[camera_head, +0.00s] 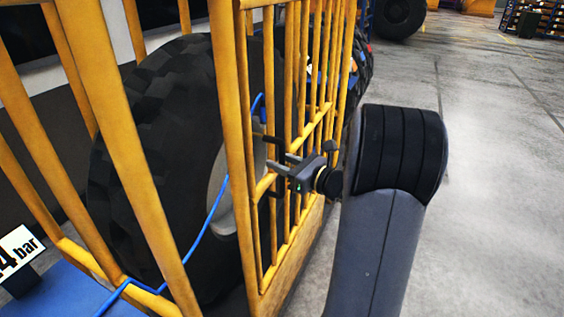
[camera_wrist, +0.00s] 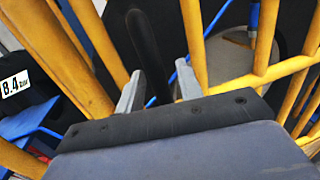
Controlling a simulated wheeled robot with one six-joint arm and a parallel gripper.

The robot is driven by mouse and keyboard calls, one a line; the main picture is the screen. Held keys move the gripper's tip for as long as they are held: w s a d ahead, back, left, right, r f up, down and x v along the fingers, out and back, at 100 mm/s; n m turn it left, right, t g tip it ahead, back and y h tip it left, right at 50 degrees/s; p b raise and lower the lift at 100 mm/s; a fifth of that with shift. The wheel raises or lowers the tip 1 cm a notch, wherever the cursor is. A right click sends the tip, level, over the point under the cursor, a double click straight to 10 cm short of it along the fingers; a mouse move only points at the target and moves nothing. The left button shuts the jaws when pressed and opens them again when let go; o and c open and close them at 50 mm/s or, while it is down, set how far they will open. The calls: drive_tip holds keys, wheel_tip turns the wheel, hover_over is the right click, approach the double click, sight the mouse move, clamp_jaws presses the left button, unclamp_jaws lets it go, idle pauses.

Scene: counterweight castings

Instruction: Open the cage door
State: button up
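The cage door (camera_head: 288,270) is the panel of yellow bars facing right in the head view, with its bars also in the wrist view (camera_wrist: 271,35). It stands close against the yellow corner post (camera_head: 232,130); I see no clear gap there. A black handle (camera_wrist: 147,45) is on the door, and its dark ends show partly behind my gripper in the head view (camera_head: 275,193). My gripper (camera_head: 276,165) is at the handle's height. In the wrist view its two grey fingers (camera_wrist: 158,90) are apart, with the black handle between them. Contact cannot be told.
A large black tyre (camera_head: 165,160) with a blue hose (camera_head: 205,228) is inside the cage. A pressure sign (camera_head: 17,255) is at lower left. The grey floor (camera_head: 490,180) to the right is clear. Another tyre (camera_head: 399,15) stands far back.

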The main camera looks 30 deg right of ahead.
clamp_jaws()
idle(0.5)
